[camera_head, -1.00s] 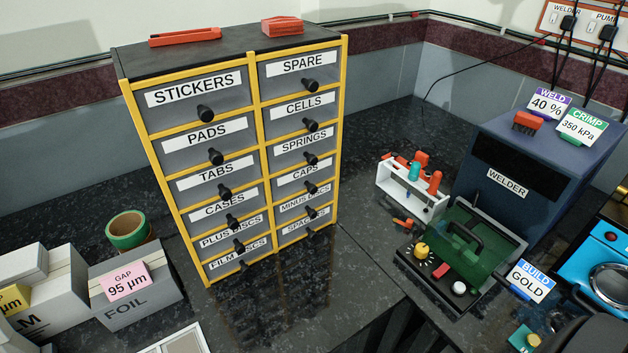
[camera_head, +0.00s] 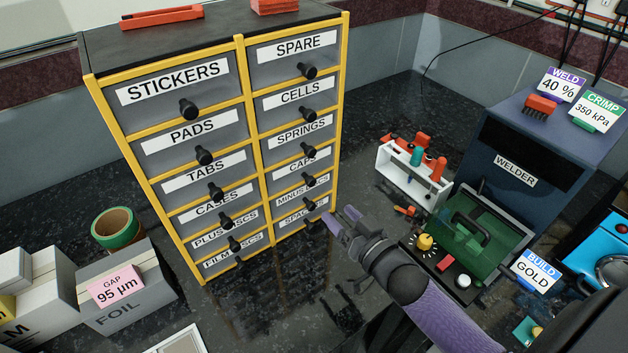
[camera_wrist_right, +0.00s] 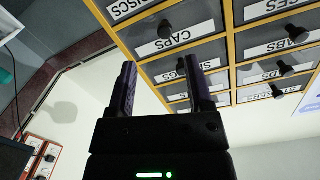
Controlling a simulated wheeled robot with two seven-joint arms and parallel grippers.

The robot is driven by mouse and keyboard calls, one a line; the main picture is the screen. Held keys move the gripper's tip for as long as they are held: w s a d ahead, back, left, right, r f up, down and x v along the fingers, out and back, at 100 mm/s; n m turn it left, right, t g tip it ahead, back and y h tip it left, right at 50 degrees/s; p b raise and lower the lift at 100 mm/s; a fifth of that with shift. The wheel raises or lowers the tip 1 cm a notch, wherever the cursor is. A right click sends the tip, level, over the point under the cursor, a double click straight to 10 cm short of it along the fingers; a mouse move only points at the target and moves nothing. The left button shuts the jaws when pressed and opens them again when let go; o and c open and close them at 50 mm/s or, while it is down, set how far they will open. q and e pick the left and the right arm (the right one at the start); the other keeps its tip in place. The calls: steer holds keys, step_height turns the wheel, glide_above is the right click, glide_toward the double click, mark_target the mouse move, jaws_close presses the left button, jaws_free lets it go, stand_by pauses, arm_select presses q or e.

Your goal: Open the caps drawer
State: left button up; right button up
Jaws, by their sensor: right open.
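The drawer cabinet (camera_head: 243,95) has yellow edges, grey drawer fronts and black knobs. The caps drawer (camera_head: 289,170) is fourth from the top in the right column and looks closed. Its white CAPS label (camera_wrist_right: 185,38) and black knob (camera_wrist_right: 165,29) show upside down in the right wrist view. My right gripper (camera_head: 341,217) is open and empty, to the right of the cabinet's lower right corner and apart from the knobs. Its two dark fingers (camera_wrist_right: 160,66) also show in the wrist view, below the caps knob in that picture. My left gripper is out of view.
A white tool rack (camera_head: 413,175), a green-lidded device (camera_head: 480,235) and the blue welder (camera_head: 515,165) stand right of the cabinet. Grey boxes (camera_head: 125,290) and green tape (camera_head: 117,228) are at left. Neighbouring knobs sit close above and below the caps knob.

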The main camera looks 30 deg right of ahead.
mark_target(313, 184)
steer(key=shift+t, duration=0.3)
steer(key=w, duration=0.3)
steer(key=w+b, duration=0.1)
steer(key=w, duration=0.2)
steer(key=w+a+b, duration=0.1)
steer(key=w, duration=0.2)
steer(key=shift+r, duration=0.35)
steer(key=shift+w+a+r+b, duration=0.15)
steer(key=shift+w+b, duration=0.15)
steer(key=shift+w, duration=0.25)
jaws_close()
steer(key=shift+s, duration=0.1)
